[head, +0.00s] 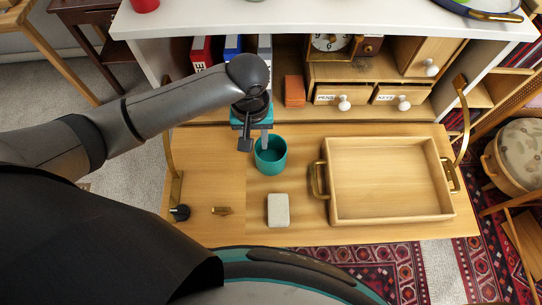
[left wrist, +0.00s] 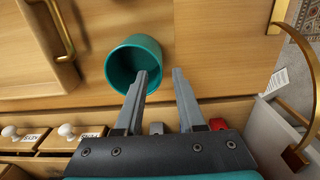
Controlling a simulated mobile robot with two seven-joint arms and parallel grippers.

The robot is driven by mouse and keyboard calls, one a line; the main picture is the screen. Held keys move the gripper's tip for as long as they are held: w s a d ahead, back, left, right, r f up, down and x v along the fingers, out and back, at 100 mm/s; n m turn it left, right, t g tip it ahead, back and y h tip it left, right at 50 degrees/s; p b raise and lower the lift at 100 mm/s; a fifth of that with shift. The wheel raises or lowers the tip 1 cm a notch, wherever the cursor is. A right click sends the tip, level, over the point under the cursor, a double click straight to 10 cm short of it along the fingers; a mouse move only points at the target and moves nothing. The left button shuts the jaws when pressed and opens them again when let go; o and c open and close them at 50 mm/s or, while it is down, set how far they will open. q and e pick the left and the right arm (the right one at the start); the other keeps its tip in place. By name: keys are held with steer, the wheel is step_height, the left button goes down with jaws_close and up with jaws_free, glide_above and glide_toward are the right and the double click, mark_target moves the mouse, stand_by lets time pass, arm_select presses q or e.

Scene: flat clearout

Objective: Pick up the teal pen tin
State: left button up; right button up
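The teal pen tin (head: 273,160) is an open, empty-looking cup standing upright on the wooden desk flap, left of the wooden tray. It also shows in the left wrist view (left wrist: 118,70), with its dark inside facing the camera. My left gripper (head: 256,147) is above the tin's back left rim, pointing down. In the left wrist view the gripper (left wrist: 159,73) is open with nothing between its fingers. One finger overlaps the tin's rim; I cannot tell whether it is inside the tin or touching. The other finger is clear of the tin. My right gripper is not in view.
The wooden tray (head: 385,217) with brass handles fills the flap's right side. A pale block (head: 278,210) and a small brass piece (head: 222,211) lie in front. Behind stand binders, an orange stack (head: 294,91), a clock (head: 329,43) and small drawers (head: 342,100).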

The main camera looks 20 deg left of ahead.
mark_target(271, 155)
arm_select(q)
steer(key=shift+f, duration=1.25)
step_height(271, 155, down, 5)
steer(key=shift+f+b, duration=0.1)
steer(key=shift+b, duration=1.1)
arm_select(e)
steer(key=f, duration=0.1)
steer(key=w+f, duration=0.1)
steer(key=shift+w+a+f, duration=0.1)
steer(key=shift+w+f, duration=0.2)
arm_select(q)
jaws_close()
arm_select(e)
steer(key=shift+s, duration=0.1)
